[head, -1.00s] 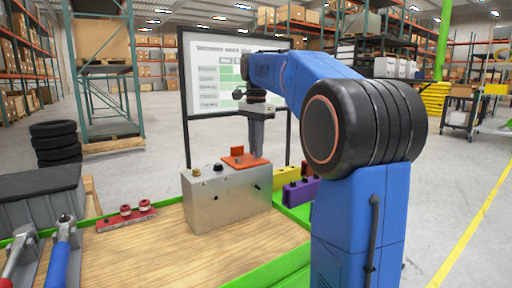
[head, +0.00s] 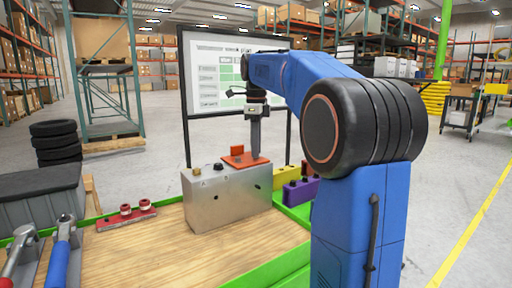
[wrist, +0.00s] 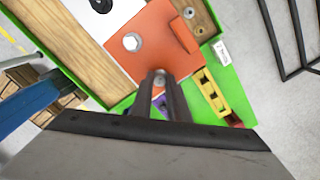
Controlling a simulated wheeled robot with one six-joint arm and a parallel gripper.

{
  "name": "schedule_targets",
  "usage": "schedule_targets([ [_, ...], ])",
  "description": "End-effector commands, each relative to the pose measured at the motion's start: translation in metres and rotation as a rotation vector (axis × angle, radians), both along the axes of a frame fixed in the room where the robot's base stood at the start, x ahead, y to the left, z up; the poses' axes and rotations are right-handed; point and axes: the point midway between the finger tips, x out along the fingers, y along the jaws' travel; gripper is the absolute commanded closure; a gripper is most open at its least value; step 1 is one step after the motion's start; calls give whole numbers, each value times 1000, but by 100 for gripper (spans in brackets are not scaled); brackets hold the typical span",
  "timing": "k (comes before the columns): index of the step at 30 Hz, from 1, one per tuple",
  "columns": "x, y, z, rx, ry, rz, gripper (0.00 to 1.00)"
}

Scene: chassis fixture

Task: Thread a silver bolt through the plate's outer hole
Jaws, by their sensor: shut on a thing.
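An orange plate (head: 238,160) with an upright tab lies on top of the silver metal block (head: 228,203). The plate fills the upper middle of the wrist view (wrist: 160,38), with a silver hex bolt head (wrist: 132,41) on it and a smaller round silver part (wrist: 189,12) near its far edge. My gripper (head: 257,155) points down at the plate's right end. In the wrist view its fingertips (wrist: 160,82) are shut on a silver bolt (wrist: 160,77) at the plate's near edge. The outer hole is hidden, and I cannot tell whether the bolt is in it.
The block stands on a wooden table (head: 150,250) with a green rim. Yellow (head: 286,175) and purple (head: 300,191) holders stand right of the block. The table's front middle is clear.

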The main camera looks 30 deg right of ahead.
Motion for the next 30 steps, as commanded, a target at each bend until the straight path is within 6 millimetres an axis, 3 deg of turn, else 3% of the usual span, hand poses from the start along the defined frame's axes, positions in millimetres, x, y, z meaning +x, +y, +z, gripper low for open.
schedule_targets([
  [12,0,0,-5,1,8,-368,100],
  [21,0,0,-5,1,8,-394,100],
  [22,0,0,-5,1,8,-393,78],
  [24,0,0,-5,1,8,-393,63],
  [30,0,0,-3,1,5,-392,63],
])
